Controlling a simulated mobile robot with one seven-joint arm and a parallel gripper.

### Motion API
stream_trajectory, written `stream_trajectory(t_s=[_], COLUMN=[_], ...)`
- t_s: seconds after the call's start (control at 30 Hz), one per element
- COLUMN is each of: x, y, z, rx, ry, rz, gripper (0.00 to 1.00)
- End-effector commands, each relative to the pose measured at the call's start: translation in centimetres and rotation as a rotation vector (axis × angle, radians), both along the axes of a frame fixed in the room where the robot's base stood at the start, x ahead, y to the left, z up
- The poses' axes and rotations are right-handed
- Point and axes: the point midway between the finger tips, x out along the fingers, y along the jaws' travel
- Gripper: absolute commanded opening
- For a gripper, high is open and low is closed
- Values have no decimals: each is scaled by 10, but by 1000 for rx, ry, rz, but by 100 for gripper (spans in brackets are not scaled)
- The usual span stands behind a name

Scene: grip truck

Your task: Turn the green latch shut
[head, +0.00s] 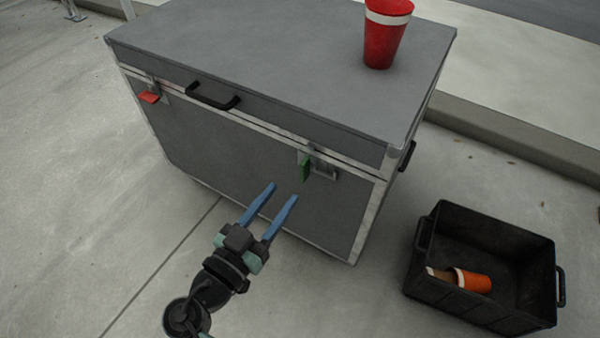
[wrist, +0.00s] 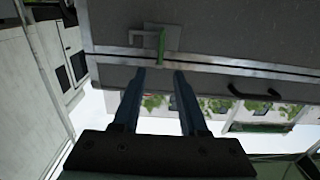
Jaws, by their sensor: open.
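The green latch (head: 305,168) is on the front face of a grey flight case (head: 240,150), towards its right end, just below the lid seam. Its handle stands upright in the head view, beside its metal plate. It also shows in the wrist view (wrist: 161,46), beyond the fingertips. My gripper (head: 284,191) is open and empty, its two blue fingers pointing at the case front. In the head view the fingertips are below and left of the latch, seemingly apart from it. A red latch (head: 149,97) sits at the left of the same face, its handle lying roughly level.
A black handle (head: 212,97) sticks out between the latches. A red cup (head: 386,35) with a white band stands on the lid. A black crate (head: 430,285) holding an orange cup (head: 472,281) stands at the right on the pavement. The ground left of the case is clear.

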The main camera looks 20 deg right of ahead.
Motion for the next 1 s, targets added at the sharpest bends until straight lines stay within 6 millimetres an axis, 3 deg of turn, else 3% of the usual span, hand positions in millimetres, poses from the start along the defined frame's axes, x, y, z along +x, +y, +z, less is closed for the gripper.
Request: stream_trajectory(t_s=[0.1,0.33,0.8,0.83,1.0], x=[16,40,50,50,50], y=[-23,-52,-64,-64,-64], z=[-2,-1,0,0,0], rx=[1,0,1,1,1], ry=[-3,-1,1,1,1], rz=[-5,-2,1,1,1], gripper=[42,42,42,41,10])
